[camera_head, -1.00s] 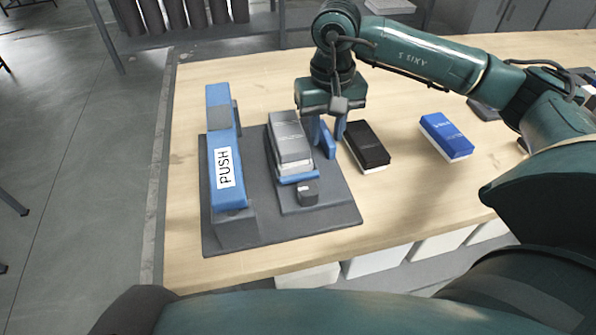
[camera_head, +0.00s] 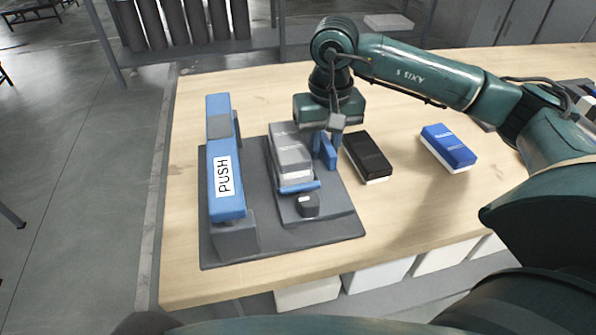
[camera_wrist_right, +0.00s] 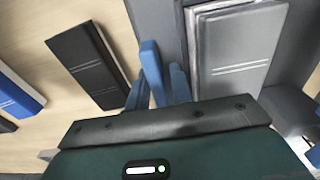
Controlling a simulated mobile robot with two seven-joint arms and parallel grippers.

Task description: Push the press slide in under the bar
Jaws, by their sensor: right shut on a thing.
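The press has a dark grey base plate (camera_head: 270,248) on the table. Its blue bar (camera_head: 221,190) carries a white PUSH label and runs along the left side. The press slide (camera_head: 290,213) lies to the right of the bar, not under it. A grey box (camera_head: 290,145) with a white lower edge sits on it, behind a low blue strip (camera_head: 299,187). An upright blue handle (camera_head: 328,155) stands at the slide's right side and shows in the right wrist view (camera_wrist_right: 150,62). My right gripper (camera_head: 326,146) is shut on this handle. My left gripper is out of view.
A black box (camera_head: 368,153) lies just right of the handle. A blue box (camera_head: 448,146) lies further right. The wooden table (camera_head: 420,205) is clear in front of them. A small dark block (camera_head: 308,205) stands at the slide's front.

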